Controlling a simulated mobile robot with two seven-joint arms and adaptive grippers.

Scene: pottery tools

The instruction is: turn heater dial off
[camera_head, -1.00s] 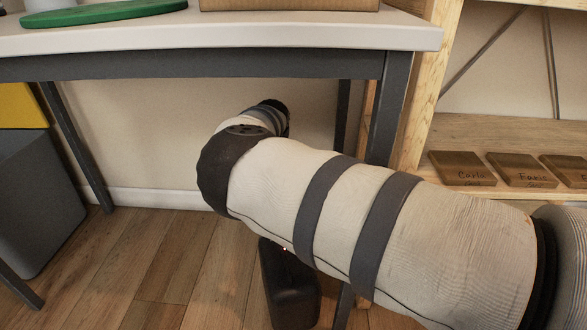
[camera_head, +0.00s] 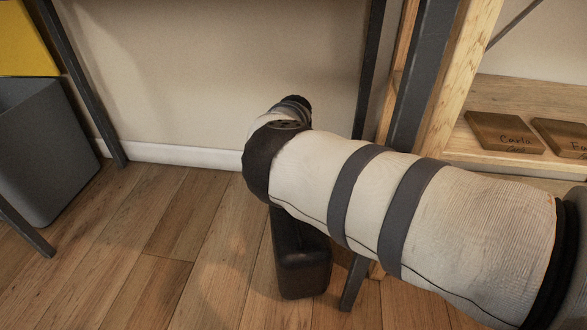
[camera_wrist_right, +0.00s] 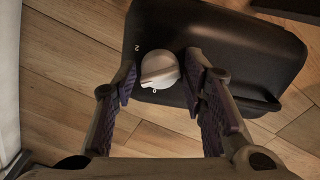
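The heater is a dark, rounded box (camera_head: 301,262) standing on the wood floor, partly covered by my right arm in the head view. In the right wrist view the heater (camera_wrist_right: 225,45) shows its dark face with a pale round dial (camera_wrist_right: 160,69) and small white marks beside it. My right gripper (camera_wrist_right: 161,78) is open, with one finger on each side of the dial. A gap shows on the left of the dial; the right finger is close to it, and I cannot tell if it touches. My left gripper is not in view.
Dark table legs (camera_head: 84,88) stand at left, with another near the heater. A grey bin (camera_head: 38,150) is at far left. A wooden shelf with labelled blocks (camera_head: 503,132) is at right. The floor left of the heater is clear.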

